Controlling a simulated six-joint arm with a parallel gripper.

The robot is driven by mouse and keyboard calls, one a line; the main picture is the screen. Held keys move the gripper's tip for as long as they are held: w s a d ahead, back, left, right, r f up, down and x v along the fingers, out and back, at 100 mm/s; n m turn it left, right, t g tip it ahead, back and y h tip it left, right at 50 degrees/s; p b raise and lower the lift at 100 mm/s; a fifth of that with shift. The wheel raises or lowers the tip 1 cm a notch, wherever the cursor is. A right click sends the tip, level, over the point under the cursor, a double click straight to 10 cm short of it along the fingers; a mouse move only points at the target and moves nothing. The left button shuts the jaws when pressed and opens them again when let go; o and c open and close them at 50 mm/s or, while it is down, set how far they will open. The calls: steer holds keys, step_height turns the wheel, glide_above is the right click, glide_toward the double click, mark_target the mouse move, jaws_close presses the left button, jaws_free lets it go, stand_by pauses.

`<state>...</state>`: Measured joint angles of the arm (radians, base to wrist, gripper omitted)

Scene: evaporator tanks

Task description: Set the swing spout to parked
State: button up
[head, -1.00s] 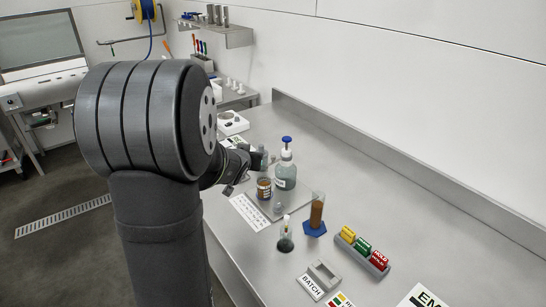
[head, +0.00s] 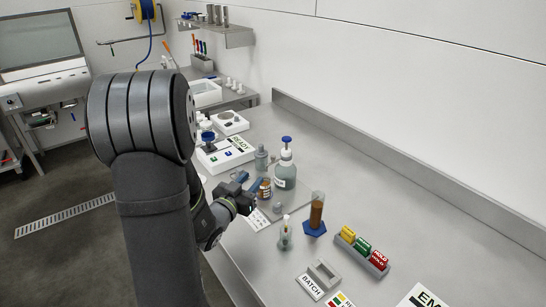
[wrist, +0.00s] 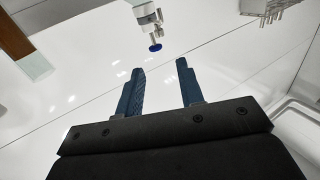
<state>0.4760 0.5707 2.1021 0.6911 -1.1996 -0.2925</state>
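I cannot pick out a swing spout in either view. My gripper (head: 250,180) is low over the near edge of the steel counter, beside a small amber jar (head: 265,188). Its two blue fingers stand apart with nothing between them; this gap also shows in the wrist view (wrist: 160,68). The wrist view appears upside down. In it, a white neck with a blue cap (wrist: 155,48) lies beyond the fingertips, apart from them. It looks like the blue-topped pump bottle (head: 286,172) of the head view. My arm hides part of the counter's left side.
A grey-green bottle (head: 262,158) stands beside the pump bottle. An amber cylinder (head: 316,212) on a blue base and a small flask (head: 285,236) stand nearer. A rack of coloured tags (head: 362,250) and a READY panel (head: 226,152) flank them. The counter's right side is mostly clear.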

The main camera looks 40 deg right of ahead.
mark_target(272, 157)
steer(key=x, duration=1.4)
steer(key=shift+w+d, duration=0.15)
steer(key=shift+d, duration=0.05)
jaws_close()
